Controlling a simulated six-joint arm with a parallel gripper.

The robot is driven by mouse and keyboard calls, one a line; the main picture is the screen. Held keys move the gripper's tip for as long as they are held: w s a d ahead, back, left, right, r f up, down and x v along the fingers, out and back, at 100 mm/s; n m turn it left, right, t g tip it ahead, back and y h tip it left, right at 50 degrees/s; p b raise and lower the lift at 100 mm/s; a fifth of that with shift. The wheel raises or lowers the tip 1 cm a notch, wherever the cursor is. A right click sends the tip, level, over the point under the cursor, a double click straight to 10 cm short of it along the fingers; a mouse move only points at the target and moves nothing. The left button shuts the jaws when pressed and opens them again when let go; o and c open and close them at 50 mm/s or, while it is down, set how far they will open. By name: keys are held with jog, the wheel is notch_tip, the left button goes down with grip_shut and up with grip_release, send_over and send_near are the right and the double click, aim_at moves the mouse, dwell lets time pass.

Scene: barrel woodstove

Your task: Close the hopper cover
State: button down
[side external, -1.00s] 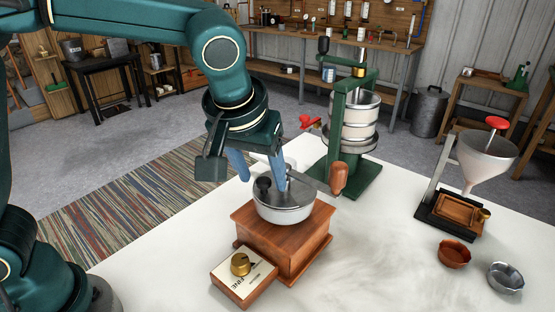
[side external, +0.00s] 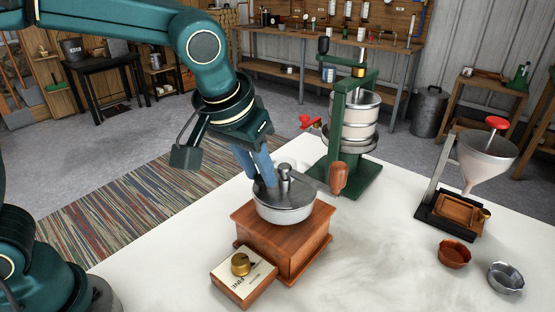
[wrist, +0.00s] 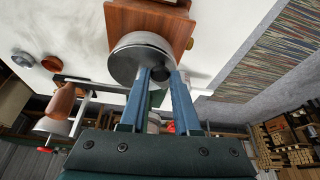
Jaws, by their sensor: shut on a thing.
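The grinder is a wooden box (side external: 285,245) on the white table with a round metal hopper (side external: 285,215) on top. The metal cover (side external: 296,193) lies over the hopper top; my fingers hide part of it, so I cannot tell how fully it covers the opening. My gripper (side external: 268,183) reaches down onto the left part of the cover. In the wrist view, a small black knob (wrist: 160,74) sits between the tips of my blue fingers, which are shut on it. The knob is hidden in the side view.
A crank with a wooden handle (side external: 339,179) sticks out to the right of the hopper. A green press (side external: 345,140) stands behind it. A drawer with a brass knob (side external: 240,264) juts out in front. A funnel stand (side external: 487,158) and two small bowls are at right.

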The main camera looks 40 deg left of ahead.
jog(key=m, duration=0.2)
jog(key=w+a+m+h, duration=0.1)
jog(key=m+h, duration=0.1)
jog(key=m, duration=0.1)
jog(key=shift+w+a+m, duration=0.25)
jog(key=shift+a+m, duration=0.05)
jog(key=shift+a, duration=0.05)
jog(key=m, duration=0.1)
jog(key=w+m+h, duration=0.1)
jog(key=m, duration=0.1)
jog(key=m+g, duration=0.1)
jog(key=shift+w+a+m+h, duration=0.25)
jog(key=shift+w+m+h, duration=0.05)
jog(key=c, duration=0.6)
grip_release()
jog(key=shift+c, duration=0.2)
jog(key=shift+v, duration=2.6)
jog(key=shift+r, duration=0.15)
